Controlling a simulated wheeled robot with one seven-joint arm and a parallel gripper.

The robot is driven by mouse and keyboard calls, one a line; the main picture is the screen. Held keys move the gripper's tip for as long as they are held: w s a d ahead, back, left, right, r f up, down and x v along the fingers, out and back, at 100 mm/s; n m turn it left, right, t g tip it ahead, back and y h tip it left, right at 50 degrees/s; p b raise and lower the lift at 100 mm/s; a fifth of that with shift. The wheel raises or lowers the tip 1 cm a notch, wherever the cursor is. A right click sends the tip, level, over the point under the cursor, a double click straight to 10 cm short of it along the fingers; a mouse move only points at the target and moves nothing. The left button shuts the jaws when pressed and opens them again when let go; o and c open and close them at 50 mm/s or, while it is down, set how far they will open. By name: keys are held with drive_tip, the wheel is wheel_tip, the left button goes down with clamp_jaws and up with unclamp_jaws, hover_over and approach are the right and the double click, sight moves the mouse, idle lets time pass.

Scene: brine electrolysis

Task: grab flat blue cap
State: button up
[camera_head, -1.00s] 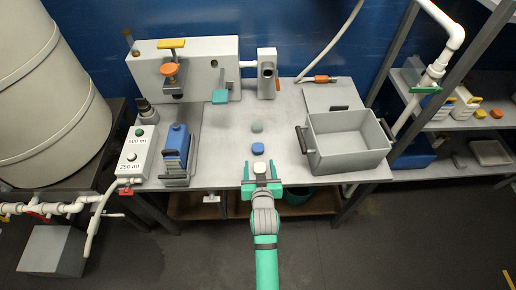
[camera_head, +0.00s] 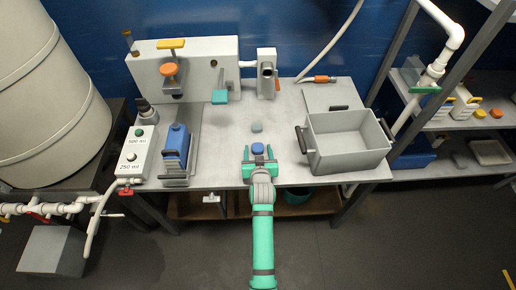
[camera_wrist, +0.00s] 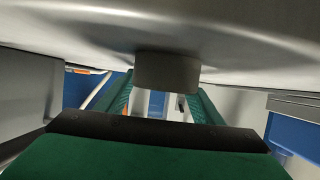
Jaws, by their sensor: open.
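The flat blue cap (camera_head: 258,148) lies on the grey table in the head view. My green gripper (camera_head: 259,156) has its two fingers apart, one on each side of the blue cap. I cannot tell whether they touch it. A grey-green cap (camera_head: 257,127) lies just beyond it. The white cap is hidden in the head view, behind my gripper. The wrist view looks upside down: a grey round piece (camera_wrist: 167,71) sits against the table surface between the green fingers (camera_wrist: 163,103). I cannot tell which cap it is.
A grey bin (camera_head: 347,160) with dark handles stands on the right of the table. A blue device (camera_head: 176,147) and a white button box (camera_head: 134,152) stand at the left. A grey machine (camera_head: 200,65) is at the back. The middle of the table is mostly clear.

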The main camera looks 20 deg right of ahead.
drive_tip(key=shift+w, duration=0.1)
drive_tip(key=shift+c, duration=0.2)
drive_tip(key=c, duration=1.1)
